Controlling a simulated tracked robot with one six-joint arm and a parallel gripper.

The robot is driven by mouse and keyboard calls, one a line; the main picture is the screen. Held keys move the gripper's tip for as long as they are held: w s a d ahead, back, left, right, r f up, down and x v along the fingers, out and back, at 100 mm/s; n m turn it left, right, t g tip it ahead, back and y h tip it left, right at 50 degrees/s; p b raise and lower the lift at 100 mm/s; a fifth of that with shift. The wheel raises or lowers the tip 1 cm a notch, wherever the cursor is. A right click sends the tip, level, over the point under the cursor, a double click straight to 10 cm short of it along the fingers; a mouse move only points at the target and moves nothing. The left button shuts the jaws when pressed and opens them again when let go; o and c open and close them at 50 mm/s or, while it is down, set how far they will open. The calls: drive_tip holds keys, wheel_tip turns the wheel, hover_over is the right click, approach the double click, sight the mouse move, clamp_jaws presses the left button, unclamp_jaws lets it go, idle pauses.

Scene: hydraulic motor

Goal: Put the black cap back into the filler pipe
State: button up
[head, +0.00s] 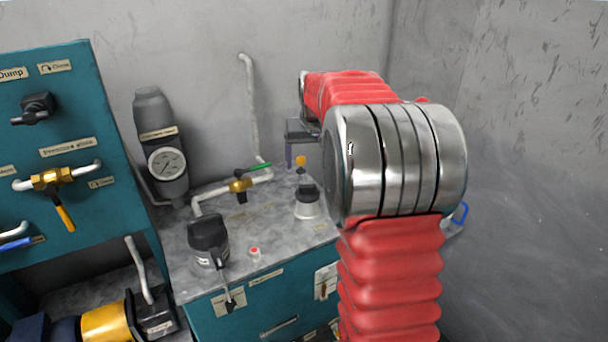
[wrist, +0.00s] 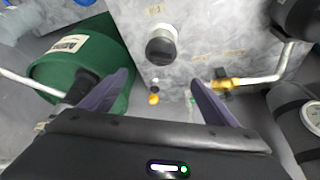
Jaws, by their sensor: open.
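A pale short cylinder (head: 307,208) with a black top stands on the grey bench top near its right end. The black top, which looks like the black cap (head: 306,192), also shows in the wrist view (wrist: 161,46), beyond my fingertips. I cannot tell whether it is seated in the filler pipe or standing apart. My gripper (wrist: 160,82) is open, with its two purple fingers spread and nothing held. In the head view my gripper (head: 290,157) is above the bench, partly hidden by my arm. A small orange piece (wrist: 154,98) shows between the fingers.
A brass valve (head: 240,186) with a green handle is on a pipe left of the cylinder. A black lever unit (head: 208,240) and a red button (head: 254,251) are at the front. A gauge (head: 167,162) stands behind. A green drum (wrist: 70,62) is at left in the wrist view.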

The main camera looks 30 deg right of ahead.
drive_tip(key=shift+a, duration=0.15)
drive_tip(key=s+a+r+n, duration=0.1)
drive_tip(key=s+a+r, duration=0.2)
drive_tip(key=s+a, duration=0.45)
drive_tip(key=s+a+r+n, duration=0.15)
drive_tip(key=s+a, duration=0.35)
drive_tip(key=a, duration=0.5)
drive_tip(key=s+a+f+n+y, duration=0.1)
drive_tip(key=s+a+f, duration=0.1)
drive_tip(key=s+a, duration=0.3)
drive_tip(key=s+a+f+n+t+y, duration=0.1)
drive_tip(key=s+a+f, duration=0.2)
drive_tip(key=s, duration=1)
drive_tip(key=a, duration=0.3)
drive_tip(key=shift+s+a+f+n+t, duration=0.2)
drive_tip(key=shift+f+n+t, duration=0.05)
drive_tip(key=shift+n+t, duration=0.1)
